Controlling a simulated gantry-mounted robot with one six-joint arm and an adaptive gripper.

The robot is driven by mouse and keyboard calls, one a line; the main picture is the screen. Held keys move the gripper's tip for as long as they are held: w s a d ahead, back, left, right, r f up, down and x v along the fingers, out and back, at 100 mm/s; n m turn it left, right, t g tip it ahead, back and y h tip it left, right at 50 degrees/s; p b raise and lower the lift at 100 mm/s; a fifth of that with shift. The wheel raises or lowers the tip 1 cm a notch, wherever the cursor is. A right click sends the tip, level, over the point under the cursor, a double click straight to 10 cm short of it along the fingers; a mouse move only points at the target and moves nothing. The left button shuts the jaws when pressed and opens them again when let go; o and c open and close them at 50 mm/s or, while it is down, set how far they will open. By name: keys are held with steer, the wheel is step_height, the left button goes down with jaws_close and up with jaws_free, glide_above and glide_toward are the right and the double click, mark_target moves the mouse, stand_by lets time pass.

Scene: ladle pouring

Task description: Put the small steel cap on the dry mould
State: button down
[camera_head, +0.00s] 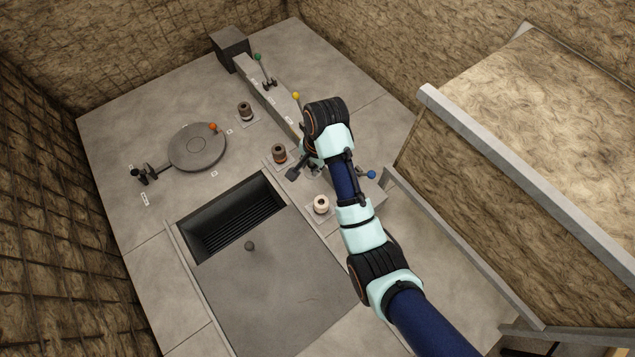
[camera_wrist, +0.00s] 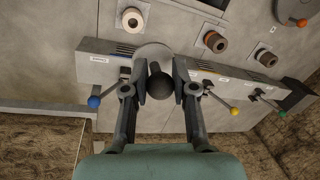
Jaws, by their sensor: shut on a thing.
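My gripper (camera_wrist: 160,90) is shut on the dark ball knob of the small steel cap (camera_wrist: 153,52), a pale grey disc showing beyond the fingers. In the head view my gripper (camera_head: 303,168) is over the long console, between the middle and pale moulds, and the cap cannot be made out. Three moulds stand in a row on square plates: a pale one (camera_head: 321,204), a brown one with an orange band (camera_head: 279,154), and a darker brown one (camera_head: 246,111). The pale mould (camera_wrist: 131,19) is just beyond the cap in the wrist view. All three moulds are uncovered.
The console (camera_head: 270,92) carries levers with green (camera_head: 257,56), yellow (camera_head: 295,96) and blue (camera_head: 371,175) knobs. A round lid (camera_head: 197,148) lies left of the moulds. A dark open pit (camera_head: 230,217) lies below left of them.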

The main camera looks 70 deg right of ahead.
step_height(320, 180, down, 3)
steer(key=s+d+m+b, duration=0.1)
steer(key=s+d+m, duration=0.1)
steer(key=s, duration=0.1)
steer(key=b, duration=0.8)
glide_above(321, 197)
steer(key=a, duration=0.2)
steer(key=f, duration=1.3)
steer(key=s+f, duration=0.1)
steer(key=f, duration=0.5)
steer(key=shift+d+f, duration=0.1)
steer(key=shift+f, duration=0.25)
steer(key=shift+w, duration=0.1)
steer(key=shift+f, duration=0.6)
steer(key=c, duration=0.9)
jaws_free()
steer(key=shift+r, duration=0.1)
steer(key=r+p, duration=0.1)
steer(key=r, duration=0.3)
steer(key=s+r+p, duration=0.1)
steer(key=r+p, duration=0.1)
steer(key=r, duration=0.2)
steer(key=s+r+p, duration=0.1)
steer(key=r+p, duration=0.1)
steer(key=r, duration=0.2)
steer(key=shift+s+a+r, duration=0.1)
steer(key=shift+a+r, duration=0.25)
steer(key=shift+r, duration=0.05)
